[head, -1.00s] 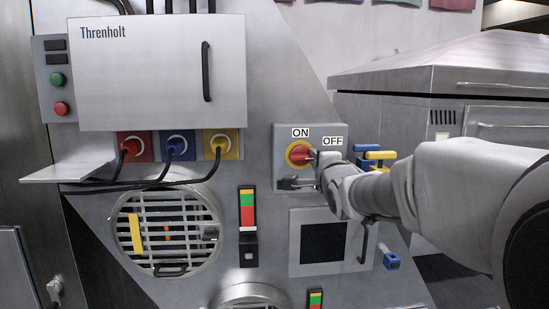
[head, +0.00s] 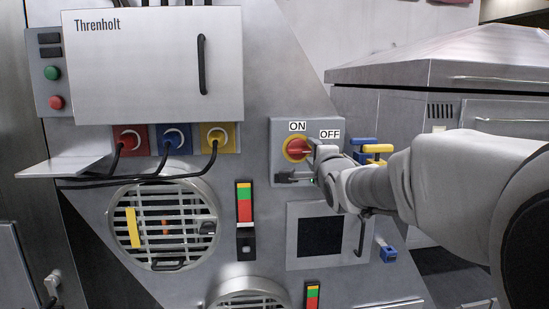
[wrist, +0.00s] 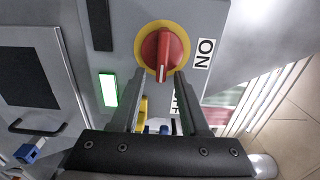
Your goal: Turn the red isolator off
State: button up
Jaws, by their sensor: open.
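The red isolator knob (head: 297,149) sits on a yellow ring on a grey box, with an ON label (head: 297,126) above it and an OFF label (head: 330,134) to its upper right. In the wrist view the red knob (wrist: 163,48) has a white line on its handle pointing toward my gripper. My gripper (wrist: 161,76) is open. Its fingertips are on either side of the near end of the handle; I cannot tell whether they touch it. The OFF label is partly hidden by a finger there. In the head view my gripper (head: 312,151) reaches the knob from the right.
A dark latch (head: 292,177) and a lit green indicator (wrist: 108,89) are on the isolator box. Yellow and blue handles (head: 376,149) stand close behind my wrist. A dark square window (head: 319,237) lies below. A Threnholt cabinet (head: 150,70) is at left.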

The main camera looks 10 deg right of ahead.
jog(key=s+b, duration=0.1)
jog(key=s, duration=1.6)
jog(key=shift+s, duration=0.15)
jog(key=s+a+f+n+g, duration=0.2)
jog(key=s+f+n+g, duration=1)
jog(key=s+f+n, duration=0.6)
notch_tip(320, 180, down, 2)
jog(key=shift+a+f, duration=0.25)
jog(key=shift+a, duration=0.1)
